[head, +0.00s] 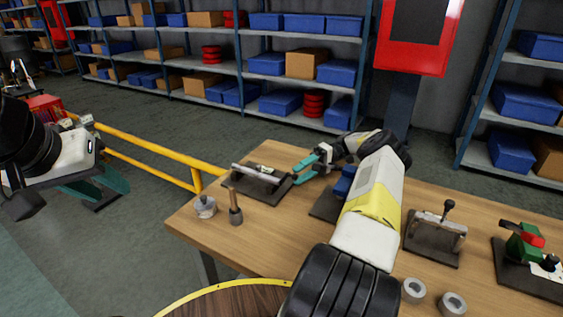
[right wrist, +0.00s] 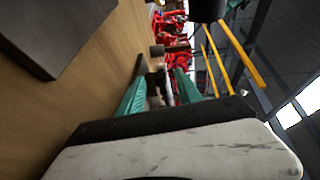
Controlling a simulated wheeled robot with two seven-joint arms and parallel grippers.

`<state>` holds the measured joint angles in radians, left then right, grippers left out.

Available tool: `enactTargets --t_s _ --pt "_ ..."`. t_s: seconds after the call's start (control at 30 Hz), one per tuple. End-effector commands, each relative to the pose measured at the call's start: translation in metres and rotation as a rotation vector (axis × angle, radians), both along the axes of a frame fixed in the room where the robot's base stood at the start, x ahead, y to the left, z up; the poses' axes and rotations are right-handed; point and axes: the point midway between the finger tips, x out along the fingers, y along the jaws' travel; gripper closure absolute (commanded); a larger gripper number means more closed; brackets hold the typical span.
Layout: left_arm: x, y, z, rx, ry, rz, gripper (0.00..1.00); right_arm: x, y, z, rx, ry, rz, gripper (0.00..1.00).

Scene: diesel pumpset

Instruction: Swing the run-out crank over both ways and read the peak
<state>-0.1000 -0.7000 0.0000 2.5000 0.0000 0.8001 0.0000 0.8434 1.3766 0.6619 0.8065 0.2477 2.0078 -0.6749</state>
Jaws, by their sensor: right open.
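A fixture with a silver shaft on a dark base plate (head: 240,186) stands at the back left of the wooden table; it appears to be the run-out crank. My right gripper (head: 303,170) is open just to the right of it, apart from it as far as I can tell. In the right wrist view the two teal fingers (right wrist: 160,92) are spread, with dark and silver parts of a fixture seen small between them. No dial reading can be made out. My left gripper (head: 98,188) hangs open and empty off the table at the left.
On the table (head: 275,232) stand a wooden-handled tool (head: 235,208), a small metal piece (head: 205,207), a black-knobbed fixture (head: 434,235), a green and red device (head: 525,242) and grey rings (head: 452,303). A blue part (head: 343,183) sits beside my right arm. A yellow rail (head: 150,147) runs behind.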

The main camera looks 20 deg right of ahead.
Motion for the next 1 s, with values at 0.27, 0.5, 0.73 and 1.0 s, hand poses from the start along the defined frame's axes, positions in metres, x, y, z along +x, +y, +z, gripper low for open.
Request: enactTargets --t_s 0.27,0.5,0.73,1.0 --pt "0.000 0.000 0.000 0.000 0.000 0.000 0.64 -0.001 0.001 0.010 -0.083 -0.071 0.003 0.59" --pt "0.000 0.000 0.000 0.000 0.000 0.000 0.64 -0.005 0.004 0.021 -0.221 -0.193 0.003 0.59" --pt "0.000 0.000 0.000 0.000 0.000 0.000 0.64 -0.009 0.009 0.033 -0.368 -0.327 0.002 0.59" --pt "0.000 0.000 0.000 0.000 0.000 0.000 0.64 -0.018 0.018 0.045 -0.556 -0.494 0.004 0.59"
